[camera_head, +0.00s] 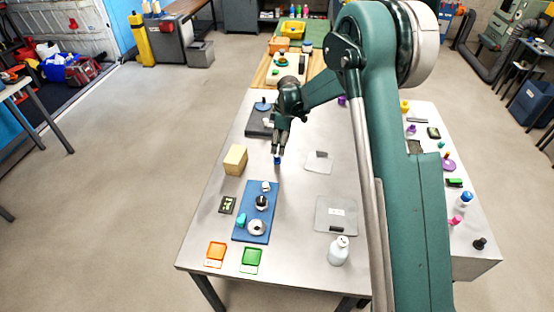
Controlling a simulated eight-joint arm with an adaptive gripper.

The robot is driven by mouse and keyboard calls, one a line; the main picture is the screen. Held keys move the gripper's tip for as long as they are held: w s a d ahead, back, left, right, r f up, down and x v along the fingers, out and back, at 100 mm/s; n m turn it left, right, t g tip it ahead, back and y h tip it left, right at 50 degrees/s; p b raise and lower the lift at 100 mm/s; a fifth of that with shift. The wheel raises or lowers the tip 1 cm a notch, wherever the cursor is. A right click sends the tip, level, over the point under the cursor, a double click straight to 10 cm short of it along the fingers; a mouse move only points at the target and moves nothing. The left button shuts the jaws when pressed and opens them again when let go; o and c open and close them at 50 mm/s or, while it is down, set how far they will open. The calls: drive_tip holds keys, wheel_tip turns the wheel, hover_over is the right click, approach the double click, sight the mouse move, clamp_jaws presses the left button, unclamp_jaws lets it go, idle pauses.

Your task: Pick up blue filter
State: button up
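A small blue object (277,161), which looks like the blue filter, stands on the grey metal table (300,190) near its middle, just right of a tan block. My gripper (279,150) points down right above this blue object, with its fingertips at or very near the object's top. It is too small to tell whether the fingers touch it or are closed around it. The upper part of the object may be hidden by the fingers.
The tan block (235,160) stands close left of my gripper. A blue mat (243,230) with several small parts lies nearer. A clear sheet (319,168) lies right, and a white bottle (338,251) stands near the front. Another blue-topped item (466,198) stands far right.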

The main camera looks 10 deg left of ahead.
sight(277, 158)
drive_tip(key=shift+a+f, duration=0.1)
drive_tip(key=shift+f, duration=0.9)
drive_tip(key=shift+f, duration=0.1)
drive_tip(key=shift+w+a+f, duration=0.1)
drive_tip(key=shift+a+f, duration=0.1)
drive_tip(key=shift+f, duration=1.05)
drive_tip(key=shift+a+f, duration=0.15)
drive_tip(key=shift+f, duration=1.1)
drive_tip(key=c, duration=0.9)
